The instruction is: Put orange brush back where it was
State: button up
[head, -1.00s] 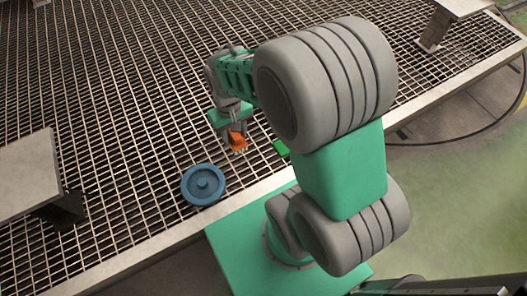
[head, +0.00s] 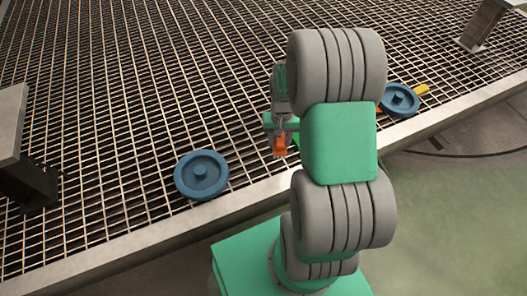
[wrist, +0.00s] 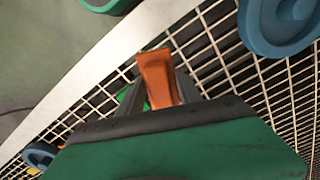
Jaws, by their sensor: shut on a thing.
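The orange brush (head: 279,147) hangs from my gripper (head: 279,135), bristles down, over the metal grating (head: 120,140). In the wrist view the orange brush (wrist: 158,80) sits between the two grey fingers of my gripper (wrist: 160,88), which is shut on it. In the head view, my arm hides part of the grating to the right of the brush. I cannot tell how high the brush is above the grating.
A blue wheel (head: 201,174) lies on the grating to the left. Another blue wheel (head: 399,99) lies right of my arm, beside a yellow piece (head: 421,90). A green piece (wrist: 122,95) is partly hidden behind my gripper. A pale edge (head: 120,245) borders the grating.

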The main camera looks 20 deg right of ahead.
jog(key=w+a+f, duration=0.1)
jog(key=f, duration=0.1)
jog(key=w+f+b, duration=0.1)
jog(key=w+f, duration=0.1)
jog(key=w+a+f+b, duration=0.1)
jog(key=w+f, duration=0.1)
jog(key=shift+w+a, duration=0.15)
jog(key=shift+a, duration=0.15)
jog(key=f+b, duration=0.1)
jog(key=f, duration=0.1)
jog(key=f+b, duration=0.1)
jog(key=f, duration=0.1)
jog(key=shift+w+a, duration=0.2)
jog(key=shift+w, duration=0.2)
jog(key=shift+r, duration=0.15)
jog(key=o, duration=1.2)
